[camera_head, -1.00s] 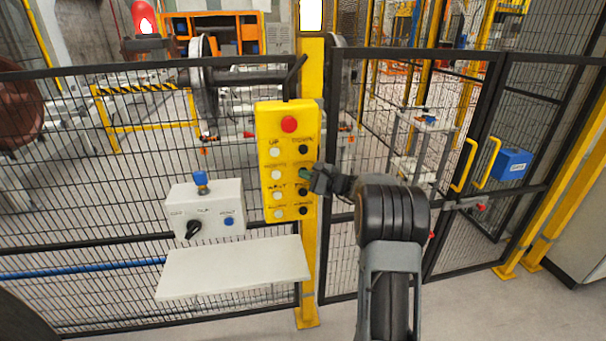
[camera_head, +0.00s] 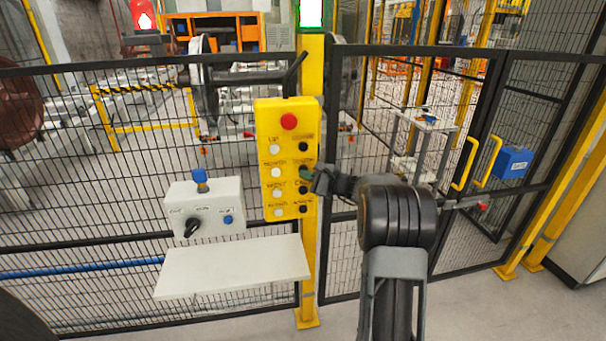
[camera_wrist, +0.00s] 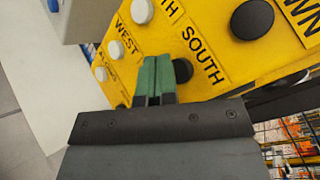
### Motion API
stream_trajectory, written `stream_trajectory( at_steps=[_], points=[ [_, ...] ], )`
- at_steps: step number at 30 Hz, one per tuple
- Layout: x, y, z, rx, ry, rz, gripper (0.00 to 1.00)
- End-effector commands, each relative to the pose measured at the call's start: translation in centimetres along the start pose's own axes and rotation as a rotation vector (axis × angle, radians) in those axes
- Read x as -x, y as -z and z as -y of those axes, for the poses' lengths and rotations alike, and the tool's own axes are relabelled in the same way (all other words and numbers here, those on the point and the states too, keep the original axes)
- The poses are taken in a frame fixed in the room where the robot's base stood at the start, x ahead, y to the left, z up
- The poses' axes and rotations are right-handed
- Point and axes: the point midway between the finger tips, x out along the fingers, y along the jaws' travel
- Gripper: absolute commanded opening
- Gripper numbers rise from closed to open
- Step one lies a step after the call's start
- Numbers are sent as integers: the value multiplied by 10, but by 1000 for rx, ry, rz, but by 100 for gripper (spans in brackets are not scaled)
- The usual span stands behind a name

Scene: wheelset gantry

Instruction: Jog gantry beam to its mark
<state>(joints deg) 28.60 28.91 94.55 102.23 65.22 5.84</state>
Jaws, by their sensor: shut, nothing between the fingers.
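The yellow pendant (camera_head: 265,156) hangs on a yellow post, with a red button (camera_head: 289,121) on top and white and black buttons in two columns. My gripper (camera_head: 306,173) is at its right edge, about mid-height. In the wrist view, the shut green fingertips (camera_wrist: 154,66) are beside the black SOUTH button (camera_wrist: 183,71), partly overlapping it; I cannot tell whether they touch. The white button under the NORTH label (camera_wrist: 142,11), the white WEST button (camera_wrist: 116,49) and the black DOWN button (camera_wrist: 252,18) show clear. I cannot make out the gantry beam or its mark.
A white switch box (camera_head: 207,207) with a blue knob stands above a white shelf (camera_head: 232,268), left of the post. Mesh fence (camera_head: 100,200) closes off the cell, with a wheelset (camera_head: 208,85) behind it. A red lamp (camera_head: 145,18) is lit, back left.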

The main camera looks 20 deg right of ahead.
Motion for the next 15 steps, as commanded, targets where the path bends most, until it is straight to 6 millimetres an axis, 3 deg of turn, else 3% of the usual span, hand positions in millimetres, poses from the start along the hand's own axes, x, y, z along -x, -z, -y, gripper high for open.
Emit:
stream_trajectory(
  at_steps=[15],
  points=[
    [10,-6,-8,1,1,0,0]
  ],
)
